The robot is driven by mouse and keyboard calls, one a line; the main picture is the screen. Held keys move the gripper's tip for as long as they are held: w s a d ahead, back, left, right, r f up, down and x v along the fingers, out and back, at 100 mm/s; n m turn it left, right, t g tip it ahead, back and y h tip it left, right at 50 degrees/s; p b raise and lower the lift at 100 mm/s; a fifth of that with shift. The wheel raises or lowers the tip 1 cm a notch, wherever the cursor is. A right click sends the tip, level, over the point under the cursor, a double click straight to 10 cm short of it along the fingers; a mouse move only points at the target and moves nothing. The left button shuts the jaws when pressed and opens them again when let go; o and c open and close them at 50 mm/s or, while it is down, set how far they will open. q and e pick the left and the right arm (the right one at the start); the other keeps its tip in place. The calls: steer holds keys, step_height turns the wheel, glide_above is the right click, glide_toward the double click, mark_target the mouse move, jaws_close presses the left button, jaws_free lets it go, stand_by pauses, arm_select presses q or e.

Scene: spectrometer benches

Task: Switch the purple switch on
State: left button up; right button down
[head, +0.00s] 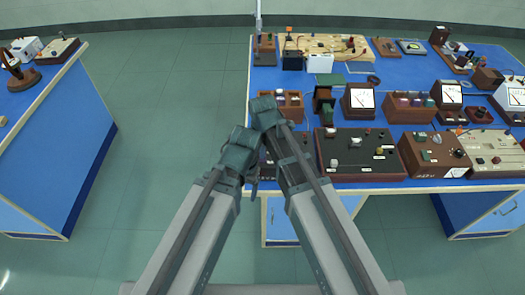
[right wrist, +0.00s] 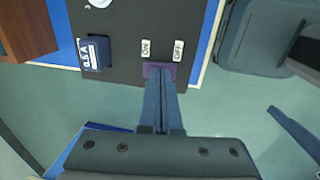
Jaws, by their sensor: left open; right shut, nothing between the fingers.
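The purple switch (right wrist: 154,70) sits at the edge of a dark board (right wrist: 122,38) in the right wrist view. A white ON label (right wrist: 146,49) is above its left side and a white OFF label (right wrist: 178,50) above its right. My right gripper (right wrist: 160,84) is shut and empty, its tips right at the switch and overlapping its lower part. I cannot tell whether they touch it, nor which way the switch is set. In the head view my arms hide the switch. My left gripper (head: 253,179) is open and empty, low beside the table's front edge.
A blue block marked 0.5 A (right wrist: 94,51) stands on the board left of the switch. In the head view a larger dark board (head: 340,170) lies right of my arms, and several instruments crowd the blue table (head: 400,72). Open floor (head: 165,110) lies to the left.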

step_height(320, 180, up, 14)
steer(key=s+p, duration=0.2)
steer(key=p, duration=1.1)
steer(key=shift+f, duration=0.25)
steer(key=s+d+f+m+g+b, duration=0.1)
steer(key=s+d+m, duration=0.3)
steer(key=d+m, duration=0.25)
steer(key=s+d+f+m+b, duration=0.1)
steer(key=s+d+m, duration=0.2)
steer(key=d+m, duration=0.35)
steer(key=s+a+f+n+b, duration=0.2)
steer(key=a+f, duration=0.1)
steer(key=a, duration=0.5)
steer(key=w+a+r+n+t+p, duration=0.1)
steer(key=w+a+r+n+p, duration=0.3)
steer(key=w+n, duration=0.6)
steer(key=shift+w+a+r+n+p, duration=0.25)
steer(key=shift+a+r+n+p, duration=0.15)
steer(key=shift+a+r+n, duration=0.25)
